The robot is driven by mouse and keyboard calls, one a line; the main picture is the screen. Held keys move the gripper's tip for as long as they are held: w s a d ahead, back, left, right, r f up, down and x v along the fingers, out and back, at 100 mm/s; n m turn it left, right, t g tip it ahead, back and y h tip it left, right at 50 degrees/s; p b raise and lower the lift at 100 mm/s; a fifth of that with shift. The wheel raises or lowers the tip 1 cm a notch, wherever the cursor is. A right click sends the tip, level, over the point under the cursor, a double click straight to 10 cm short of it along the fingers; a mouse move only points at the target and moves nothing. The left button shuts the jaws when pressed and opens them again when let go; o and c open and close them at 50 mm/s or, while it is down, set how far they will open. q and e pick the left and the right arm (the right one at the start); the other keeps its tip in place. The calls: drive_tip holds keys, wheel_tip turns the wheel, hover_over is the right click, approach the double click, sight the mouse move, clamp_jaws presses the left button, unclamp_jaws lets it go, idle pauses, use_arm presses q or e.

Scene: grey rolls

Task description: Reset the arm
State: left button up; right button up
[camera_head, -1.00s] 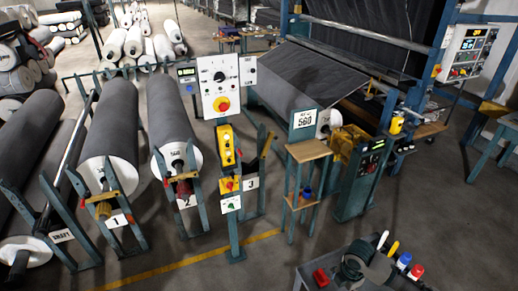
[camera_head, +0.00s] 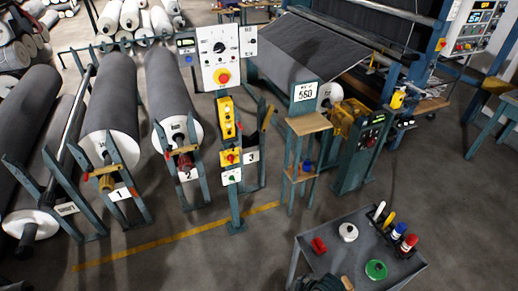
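A dark mechanical shape (camera_head: 322,284), which looks like my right gripper, is cut off by the bottom edge of the view. It is at the lower left of the grey cart (camera_head: 405,268). Its fingers cannot be made out, so I cannot tell whether it is open or shut. A small tan piece (camera_head: 347,283) shows beside it, and I cannot tell whether they touch. My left gripper is not in view.
Grey rolls (camera_head: 112,105) on racks stand left. A control post (camera_head: 229,150) stands mid-view. Floor before the racks is clear.

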drive_tip(key=s+d+f+m+h, duration=0.3)
drive_tip(key=s+d+m, duration=0.5)
drive_tip(key=s+m, duration=0.45)
wheel_tip(320, 180, down, 28)
drive_tip(key=s+f, duration=0.1)
drive_tip(key=s, duration=0.1)
drive_tip(key=s+d+f+g, duration=0.1)
drive_tip(key=s+d+f, duration=0.2)
drive_tip(key=s+f, duration=1)
drive_tip(key=s, duration=0.4)
drive_tip(key=shift+d+f+g, duration=0.15)
drive_tip(key=shift+f+g, duration=0.05)
drive_tip(key=shift+g, duration=0.2)
drive_tip(key=shift+n, duration=0.25)
